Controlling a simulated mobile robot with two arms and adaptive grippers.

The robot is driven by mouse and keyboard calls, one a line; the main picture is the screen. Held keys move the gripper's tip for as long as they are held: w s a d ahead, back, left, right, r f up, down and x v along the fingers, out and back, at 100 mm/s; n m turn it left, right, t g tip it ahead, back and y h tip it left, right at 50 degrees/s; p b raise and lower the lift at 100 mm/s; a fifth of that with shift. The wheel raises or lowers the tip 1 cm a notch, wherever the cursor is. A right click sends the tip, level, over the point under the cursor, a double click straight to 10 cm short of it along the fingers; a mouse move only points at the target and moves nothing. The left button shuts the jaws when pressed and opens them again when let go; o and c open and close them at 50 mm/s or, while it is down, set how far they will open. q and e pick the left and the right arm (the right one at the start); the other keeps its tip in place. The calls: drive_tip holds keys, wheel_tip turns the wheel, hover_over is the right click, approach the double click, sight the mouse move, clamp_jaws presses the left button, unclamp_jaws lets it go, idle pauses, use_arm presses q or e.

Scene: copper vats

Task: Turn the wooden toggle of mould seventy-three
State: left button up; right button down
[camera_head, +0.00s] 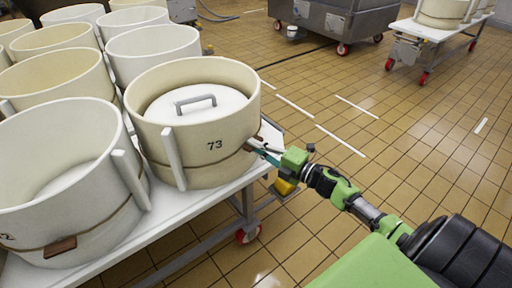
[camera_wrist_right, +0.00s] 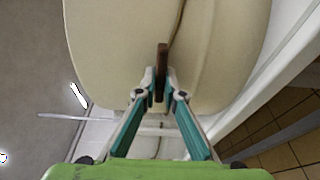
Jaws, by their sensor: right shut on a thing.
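Mould seventy-three (camera_head: 213,146) is a cream round mould with "73" on its side and a white lid with a grey handle (camera_head: 195,101). It stands on the white table's near right corner. A cord runs round its lower wall. Its wooden toggle (camera_wrist_right: 161,72) is a brown bar, seen in the right wrist view against the mould's wall (camera_wrist_right: 115,50). My right gripper (camera_wrist_right: 160,88) is shut on the toggle's lower part, at the mould's right side. It also shows in the head view (camera_head: 259,148), where the toggle is mostly hidden. My left gripper is not in view.
Several similar moulds crowd the table to the left; the nearest (camera_head: 62,190) has its own brown toggle (camera_head: 60,247). The white table (camera_head: 215,195) has red-wheeled legs. A grey metal vat (camera_head: 335,20) and another trolley (camera_head: 436,32) stand farther back. The tiled floor at right is clear.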

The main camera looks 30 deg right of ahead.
drive_tip(key=shift+f, duration=0.15)
drive_tip(key=c, duration=2.1)
unclamp_jaws()
drive_tip(key=shift+c, duration=0.2)
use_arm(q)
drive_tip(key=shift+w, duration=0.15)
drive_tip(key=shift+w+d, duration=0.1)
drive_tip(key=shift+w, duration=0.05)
use_arm(e)
drive_tip(key=v, duration=1.2)
